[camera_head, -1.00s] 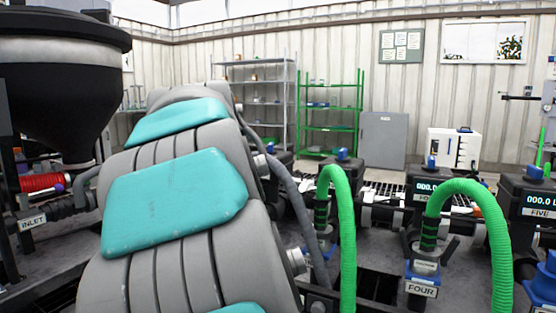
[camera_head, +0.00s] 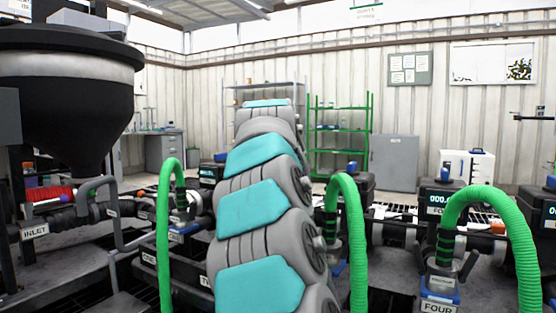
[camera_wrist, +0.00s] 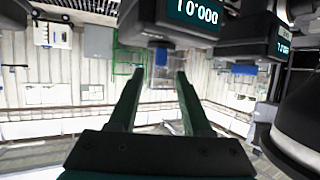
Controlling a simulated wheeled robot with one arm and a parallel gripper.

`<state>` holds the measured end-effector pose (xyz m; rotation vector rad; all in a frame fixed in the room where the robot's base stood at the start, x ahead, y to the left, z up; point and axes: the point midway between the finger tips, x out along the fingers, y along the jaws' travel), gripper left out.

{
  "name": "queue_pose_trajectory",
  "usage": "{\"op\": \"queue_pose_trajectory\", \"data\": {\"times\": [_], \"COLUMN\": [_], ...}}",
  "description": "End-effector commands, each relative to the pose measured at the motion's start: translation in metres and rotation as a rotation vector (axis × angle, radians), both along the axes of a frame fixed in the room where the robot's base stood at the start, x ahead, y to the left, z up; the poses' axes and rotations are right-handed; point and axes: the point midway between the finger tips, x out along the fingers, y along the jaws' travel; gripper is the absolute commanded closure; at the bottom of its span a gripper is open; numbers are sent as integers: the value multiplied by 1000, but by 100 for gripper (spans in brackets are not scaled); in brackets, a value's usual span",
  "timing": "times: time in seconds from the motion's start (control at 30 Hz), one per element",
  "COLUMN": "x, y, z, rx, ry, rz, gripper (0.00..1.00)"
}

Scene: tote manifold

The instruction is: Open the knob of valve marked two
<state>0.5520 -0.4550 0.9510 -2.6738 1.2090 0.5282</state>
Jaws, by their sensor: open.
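In the head view a label beginning "TW" (camera_head: 206,281) shows low at the left edge of my arm, its rest hidden. The valve marked two is mostly hidden behind my arm, and its knob cannot be made out there. My gripper (camera_wrist: 155,74) shows in the wrist view, which is upside down; its two dark fingers are apart with nothing between them. A dark meter box (camera_wrist: 172,20) with a lit display and a blue knob (camera_wrist: 161,57) lies beyond the fingertips, apart from them. My gripper is hidden in the head view.
Another meter (camera_wrist: 250,40) with a blue knob (camera_wrist: 243,69) stands to the right in the wrist view. Green hoses (camera_head: 348,235) arch on both sides of my arm. Meter four (camera_head: 440,195) stands right, and a black hopper (camera_head: 65,110) stands left.

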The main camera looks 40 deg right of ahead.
Motion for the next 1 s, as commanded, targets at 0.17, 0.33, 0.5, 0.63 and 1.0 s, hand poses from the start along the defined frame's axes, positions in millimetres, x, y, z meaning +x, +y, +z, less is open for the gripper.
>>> {"op": "queue_pose_trajectory", "data": {"times": [0.17, 0.33, 0.5, 0.63, 1.0], "x": [15, 25, 31, 32, 32], "y": [-20, -31, -36, -37, -37], "z": [-12, -18, -21, -21, -21], "rx": [3, 2, 2, 1, 1], "ry": [3, 3, 3, 2, 2], "rz": [-2, -2, -2, -1, -1], "gripper": [51, 51, 51, 51, 73]}}
